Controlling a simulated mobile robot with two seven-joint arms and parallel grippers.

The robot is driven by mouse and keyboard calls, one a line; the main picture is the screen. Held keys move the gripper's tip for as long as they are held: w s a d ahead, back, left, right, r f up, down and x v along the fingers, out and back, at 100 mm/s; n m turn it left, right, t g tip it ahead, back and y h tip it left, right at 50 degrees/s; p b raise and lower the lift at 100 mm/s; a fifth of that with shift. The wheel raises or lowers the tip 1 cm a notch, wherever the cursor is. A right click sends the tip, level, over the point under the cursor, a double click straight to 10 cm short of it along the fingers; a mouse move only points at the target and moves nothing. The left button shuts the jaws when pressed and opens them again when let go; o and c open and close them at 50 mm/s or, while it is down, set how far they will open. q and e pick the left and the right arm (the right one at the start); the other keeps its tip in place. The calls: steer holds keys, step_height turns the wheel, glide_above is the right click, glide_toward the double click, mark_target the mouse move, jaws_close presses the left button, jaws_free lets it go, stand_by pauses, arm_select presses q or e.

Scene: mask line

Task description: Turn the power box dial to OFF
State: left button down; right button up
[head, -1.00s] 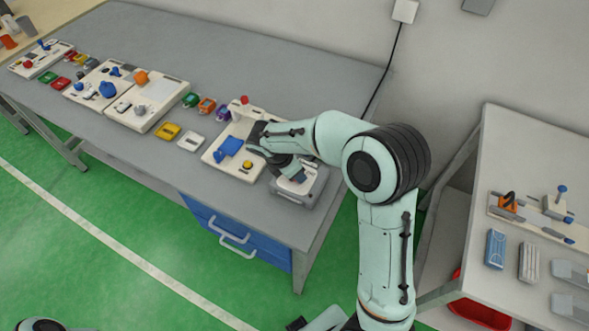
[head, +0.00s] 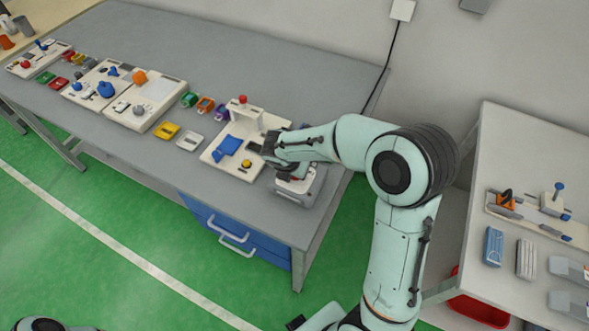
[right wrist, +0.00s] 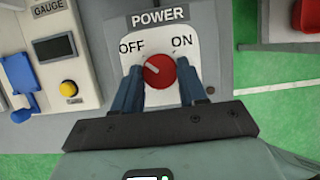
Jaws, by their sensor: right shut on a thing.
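The grey power box (head: 309,196) stands at the right end of the long workbench, under my right gripper (head: 283,170). In the head view the dial is mostly hidden by the gripper. My left gripper is not in view.
Just left of the box is a cream station (head: 222,160) with a blue part and a yellow button; the wrist view shows its GAUGE label. A yellow tray (head: 166,131) and other stations lie farther left. A second table (head: 520,150) stands at right.

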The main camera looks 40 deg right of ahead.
steer(key=o, duration=1.1)
steer(key=shift+c, duration=0.2)
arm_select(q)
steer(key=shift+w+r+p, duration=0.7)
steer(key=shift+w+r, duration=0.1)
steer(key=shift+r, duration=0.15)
arm_select(e)
steer(key=v, duration=1.3)
steer(key=shift+r, duration=0.2)
steer(key=shift+a, duration=0.1)
